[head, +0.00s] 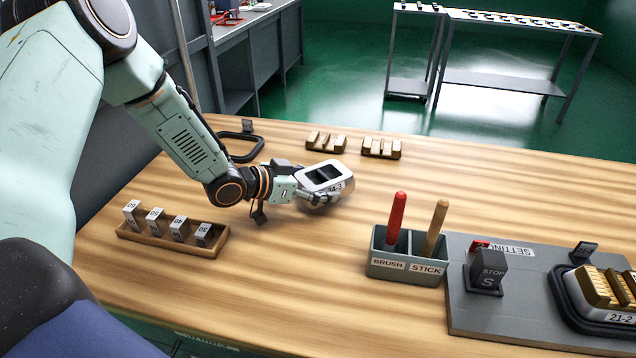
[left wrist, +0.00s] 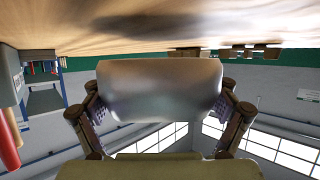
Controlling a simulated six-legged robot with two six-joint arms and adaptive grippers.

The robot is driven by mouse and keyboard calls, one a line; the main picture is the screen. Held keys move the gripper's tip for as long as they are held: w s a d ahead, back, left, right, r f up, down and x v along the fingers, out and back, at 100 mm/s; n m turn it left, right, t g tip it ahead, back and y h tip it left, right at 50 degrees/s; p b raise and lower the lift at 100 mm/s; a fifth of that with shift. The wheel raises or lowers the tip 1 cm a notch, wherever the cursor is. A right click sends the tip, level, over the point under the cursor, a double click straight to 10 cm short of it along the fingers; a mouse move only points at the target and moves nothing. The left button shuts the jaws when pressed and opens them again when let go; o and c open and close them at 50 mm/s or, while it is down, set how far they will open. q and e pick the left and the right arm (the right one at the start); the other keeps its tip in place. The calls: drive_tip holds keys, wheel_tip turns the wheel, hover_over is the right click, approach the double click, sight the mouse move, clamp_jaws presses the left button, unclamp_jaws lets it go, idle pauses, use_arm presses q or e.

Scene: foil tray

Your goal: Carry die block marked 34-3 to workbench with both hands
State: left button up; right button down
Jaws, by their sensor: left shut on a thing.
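The die block (head: 338,186) is a pale metal block with two dark openings in its top; its front label is partly hidden, ending in "-3". My left gripper (head: 308,197) is shut on it from the left, over the wooden workbench (head: 300,290). In the left wrist view the block (left wrist: 160,88) fills the space between the two fingers, with one finger on each side. A dark shadow on the wood there suggests that it hangs a little above the surface. My right gripper is in neither view.
An empty black ring (head: 240,150) and two brass pieces (head: 326,142) (head: 381,149) lie behind. A wooden rack (head: 170,243) of numbered blocks is at left. The brush-and-stick caddy (head: 405,268) stands front right, beside a grey plate (head: 510,318) bearing a STOP block (head: 487,270) and block 21-2 (head: 612,316).

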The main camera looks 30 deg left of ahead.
use_arm(q)
drive_tip(key=shift+w+d+f, duration=0.15)
drive_tip(key=shift+f, duration=0.1)
drive_tip(key=o, duration=1.4)
drive_tip(key=shift+s+f, duration=0.1)
drive_tip(key=shift+s, duration=0.15)
drive_tip(key=shift+o, duration=1.1)
drive_tip(key=shift+f, duration=0.1)
drive_tip(key=shift+s, duration=0.1)
